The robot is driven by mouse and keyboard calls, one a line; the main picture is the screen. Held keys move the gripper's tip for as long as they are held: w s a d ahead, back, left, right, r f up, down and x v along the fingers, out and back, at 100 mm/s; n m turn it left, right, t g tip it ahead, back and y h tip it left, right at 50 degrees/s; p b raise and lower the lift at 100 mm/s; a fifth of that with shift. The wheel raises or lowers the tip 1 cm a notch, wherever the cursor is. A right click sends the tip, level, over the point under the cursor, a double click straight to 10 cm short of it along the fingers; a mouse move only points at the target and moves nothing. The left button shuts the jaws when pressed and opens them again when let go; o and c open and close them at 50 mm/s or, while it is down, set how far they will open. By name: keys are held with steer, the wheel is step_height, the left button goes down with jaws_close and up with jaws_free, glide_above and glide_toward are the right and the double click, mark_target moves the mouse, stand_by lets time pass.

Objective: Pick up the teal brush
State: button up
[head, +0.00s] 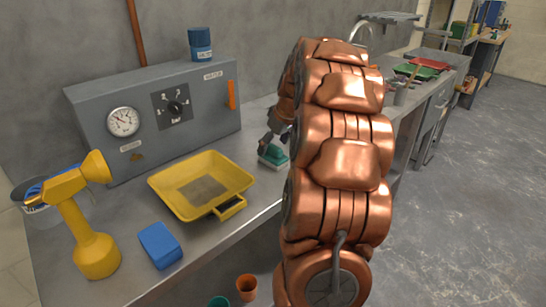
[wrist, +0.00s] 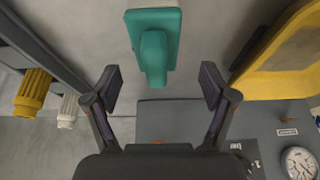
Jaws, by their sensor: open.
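The teal brush (head: 272,155) lies on the grey metal bench, to the right of the yellow tray, in the head view. In the wrist view the teal brush (wrist: 153,45) shows from above, with a flat rectangular base and a raised handle. My gripper (wrist: 160,88) is open and empty, and the near end of the brush's handle shows between and just beyond its two fingertips. In the head view my gripper (head: 277,139) is close to the brush, partly hidden behind my arm. I cannot tell the exact height between them.
A yellow tray (head: 171,203) stands left of the brush and also shows in the wrist view (wrist: 290,62). A grey gauge box (head: 160,165) stands behind, with a blue container (head: 200,43) on top. A blue block (head: 160,245) and a yellow tool (head: 97,256) are at the left.

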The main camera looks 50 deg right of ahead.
mark_target(271, 153)
steer(key=shift+d+p+x, duration=0.15)
steer(key=shift+x, duration=1)
steer(key=shift+d+p+x, duration=0.1)
steer(key=shift+p+x, duration=0.05)
steer(key=shift+x, duration=0.95)
steer(key=shift+s, duration=0.1)
steer(key=c, duration=1.4)
steer(key=shift+r+b, duration=0.3)
steer(key=shift+r, duration=1.5)
steer(key=s+a, duration=0.2)
steer(key=s, duration=0.2)
steer(key=s+a+r+b, duration=0.1)
steer(key=s+a, duration=0.2)
steer(key=s, duration=0.2)
steer(key=s+a+b, duration=0.1)
steer(key=s+a, duration=0.2)
steer(key=s, duration=0.1)
steer(key=shift+s+a+r, duration=0.15)
steer(key=shift+s, duration=0.2)
steer(key=o, duration=0.7)
steer(key=c, duration=0.4)
